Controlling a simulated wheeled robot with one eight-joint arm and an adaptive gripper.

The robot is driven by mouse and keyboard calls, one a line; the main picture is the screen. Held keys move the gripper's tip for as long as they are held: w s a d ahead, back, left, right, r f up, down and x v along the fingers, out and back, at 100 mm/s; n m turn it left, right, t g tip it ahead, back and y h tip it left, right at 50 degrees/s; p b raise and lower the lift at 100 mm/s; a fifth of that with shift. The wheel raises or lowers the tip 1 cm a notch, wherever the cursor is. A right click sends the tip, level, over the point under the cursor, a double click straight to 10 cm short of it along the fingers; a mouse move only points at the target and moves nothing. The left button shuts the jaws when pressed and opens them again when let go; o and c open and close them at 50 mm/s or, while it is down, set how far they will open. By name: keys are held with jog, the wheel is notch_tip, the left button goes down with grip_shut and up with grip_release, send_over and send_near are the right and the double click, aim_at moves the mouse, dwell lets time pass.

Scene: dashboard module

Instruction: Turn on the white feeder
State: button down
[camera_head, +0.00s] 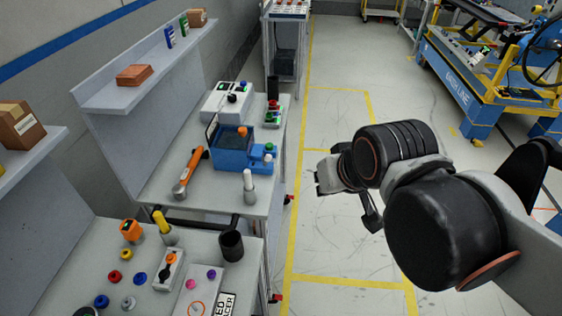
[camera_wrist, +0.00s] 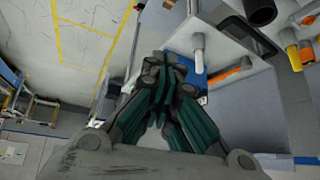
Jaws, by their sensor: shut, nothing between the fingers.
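A white box (camera_head: 226,104) with a dark knob and a blue button on top stands at the back of the middle workbench; it looks like the white feeder. I cannot read its switch state. In front of it is a blue box-shaped device (camera_head: 232,158) with a green button beside it. My gripper (camera_head: 322,178) is over the aisle, right of the bench and apart from both devices. In the wrist view my gripper (camera_wrist: 165,62) has its dark green fingers together and empty. The blue device shows partly behind the fingers (camera_wrist: 188,68); the white box is not clearly visible there.
A white upright cylinder (camera_head: 249,187) and an orange-handled hammer (camera_head: 188,172) stand or lie on the same bench (camera_head: 215,196). A small button box (camera_head: 272,116) is at its right edge. A nearer bench holds a black cup (camera_head: 231,246) and several buttons. The aisle floor (camera_head: 330,235) is clear.

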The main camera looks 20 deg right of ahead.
aim_at(267, 160)
jog(key=w+d+m+g+p, duration=0.1)
jog(key=w+d+m, duration=0.1)
jog(key=w+m, duration=1)
jog(key=w+d+f+m+g+y, duration=0.1)
jog(key=w+d+f+m+y, duration=0.1)
jog(key=w+f+m, duration=0.3)
jog(key=w+d+f+m+g+y, duration=0.1)
jog(key=w+d+f+m+y, duration=0.1)
jog(key=w+f+m, duration=0.4)
notch_tip(267, 160, down, 3)
jog(key=m+y, duration=0.1)
jog(key=m, duration=0.3)
jog(key=shift+d+f+y+p, duration=0.15)
jog(key=shift+d+y+p, duration=0.1)
jog(key=shift+y+p, duration=0.05)
jog(key=shift+w+f, duration=0.1)
jog(key=shift+w, duration=0.05)
jog(key=w+a+f+b, duration=0.2)
jog(key=w+a+f, duration=0.1)
jog(key=w+a+f+b, duration=0.1)
jog(key=w+a+f, duration=0.2)
jog(key=a, duration=0.1)
jog(key=shift+a+f+b, duration=0.1)
jog(key=shift+f+b, duration=0.2)
jog(key=shift+b, duration=0.05)
